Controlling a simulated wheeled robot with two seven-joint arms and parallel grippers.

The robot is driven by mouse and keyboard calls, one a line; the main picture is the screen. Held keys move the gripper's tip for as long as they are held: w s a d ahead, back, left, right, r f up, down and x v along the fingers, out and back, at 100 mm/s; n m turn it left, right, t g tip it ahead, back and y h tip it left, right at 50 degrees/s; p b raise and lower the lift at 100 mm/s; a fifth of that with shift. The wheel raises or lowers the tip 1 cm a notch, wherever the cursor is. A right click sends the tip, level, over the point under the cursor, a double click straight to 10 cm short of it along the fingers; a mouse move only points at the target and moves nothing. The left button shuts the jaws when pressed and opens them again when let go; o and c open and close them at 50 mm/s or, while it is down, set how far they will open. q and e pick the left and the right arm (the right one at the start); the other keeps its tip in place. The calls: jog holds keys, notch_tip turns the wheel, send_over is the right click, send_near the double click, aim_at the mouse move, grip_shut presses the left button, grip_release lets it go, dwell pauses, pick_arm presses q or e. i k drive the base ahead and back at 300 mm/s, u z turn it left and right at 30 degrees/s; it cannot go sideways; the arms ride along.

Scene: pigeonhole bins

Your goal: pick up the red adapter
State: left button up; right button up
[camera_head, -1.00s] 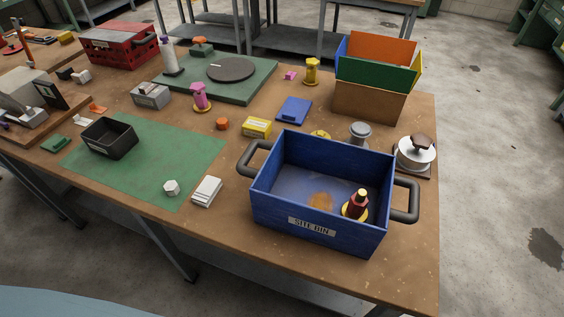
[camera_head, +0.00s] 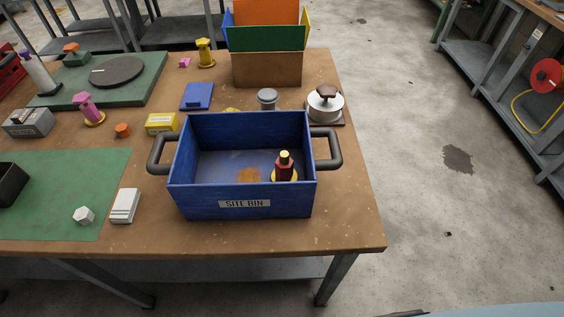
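The red adapter (camera_head: 284,168), dark red with a yellow top and a yellow base ring, stands upright inside the blue site bin (camera_head: 244,203). It is near the bin's right wall, and its lower part is partly hidden by the front wall. The bin is open at the top, with a dark handle on each side. Neither of my grippers is in view.
A grey knob-shaped part (camera_head: 267,97) and a white round pot with a brown knob (camera_head: 325,104) stand behind the bin. A yellow box (camera_head: 161,123) and white block (camera_head: 125,205) lie left of it. The table's right front corner is bare.

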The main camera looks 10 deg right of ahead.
aim_at(284, 171)
jog(key=u, duration=0.75)
jog(key=k, duration=0.7)
jog(key=u, duration=0.15)
